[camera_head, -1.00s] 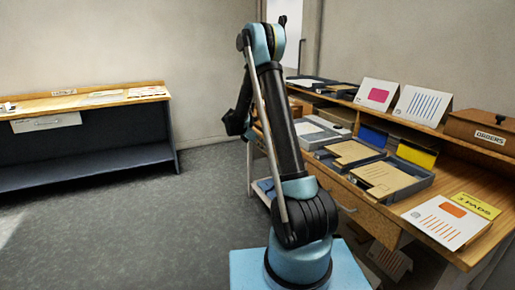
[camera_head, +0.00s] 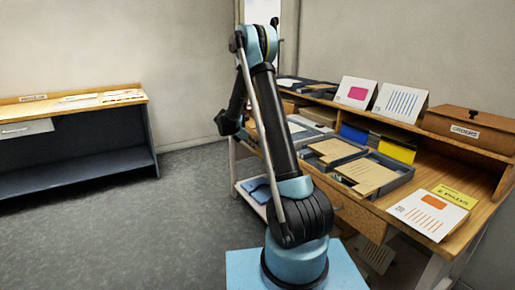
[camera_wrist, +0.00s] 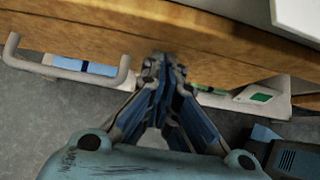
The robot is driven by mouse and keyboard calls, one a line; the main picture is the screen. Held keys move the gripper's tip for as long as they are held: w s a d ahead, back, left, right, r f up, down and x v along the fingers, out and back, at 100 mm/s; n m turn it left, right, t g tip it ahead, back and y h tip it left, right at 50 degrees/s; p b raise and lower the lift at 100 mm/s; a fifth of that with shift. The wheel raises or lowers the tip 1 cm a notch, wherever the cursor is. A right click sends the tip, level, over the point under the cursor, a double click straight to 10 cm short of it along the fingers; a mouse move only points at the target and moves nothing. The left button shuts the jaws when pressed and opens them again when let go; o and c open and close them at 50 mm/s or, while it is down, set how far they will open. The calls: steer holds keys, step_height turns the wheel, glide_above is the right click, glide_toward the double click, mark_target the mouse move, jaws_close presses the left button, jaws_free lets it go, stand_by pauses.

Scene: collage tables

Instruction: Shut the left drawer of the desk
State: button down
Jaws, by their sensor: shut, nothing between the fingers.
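The wooden desk (camera_head: 463,213) stands on the right in the head view. A drawer front with a small handle (camera_head: 336,206) shows below its top; the desk's left part is largely behind my arm. In the wrist view, a wooden front edge (camera_wrist: 225,45) runs across the upper part, with a grey bar handle (camera_wrist: 68,70) on the left. My gripper (camera_wrist: 163,62) is shut and empty, its tips right at the wood, to the right of that handle. I cannot tell whether they touch, nor how far the left drawer stands open.
Paper trays (camera_head: 385,176), cards (camera_head: 357,92) and a brown box (camera_head: 470,131) stand on the desk. Another bench (camera_head: 75,180) with a pale drawer (camera_head: 27,129) is on the far left. The floor (camera_head: 130,230) between is clear.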

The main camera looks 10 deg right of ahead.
steer(key=shift+w+d, duration=0.15)
steer(key=shift+d, duration=0.1)
steer(key=s+a+f+v, duration=0.1)
steer(key=a+f+v, duration=0.1)
steer(key=v, duration=1.1)
steer(key=s+d+r+m+g+y, duration=0.15)
steer(key=s+d+r+m, duration=0.35)
steer(key=s, duration=0.8)
steer(key=s+d+r+m+y, duration=0.3)
steer(key=s+d+m, duration=0.3)
steer(key=s, duration=0.6)
steer(key=s+f+m+y, duration=0.1)
steer(key=s+f+m, duration=0.2)
steer(key=s, duration=0.5)
steer(key=s+f+m+y, duration=0.1)
steer(key=s+f+m, duration=0.2)
steer(key=s, duration=0.5)
steer(key=s+f+m+y, duration=0.2)
steer(key=s+f+m, duration=0.2)
steer(key=s, duration=0.5)
steer(key=shift+d+m, duration=0.5)
steer(key=shift+m, duration=0.1)
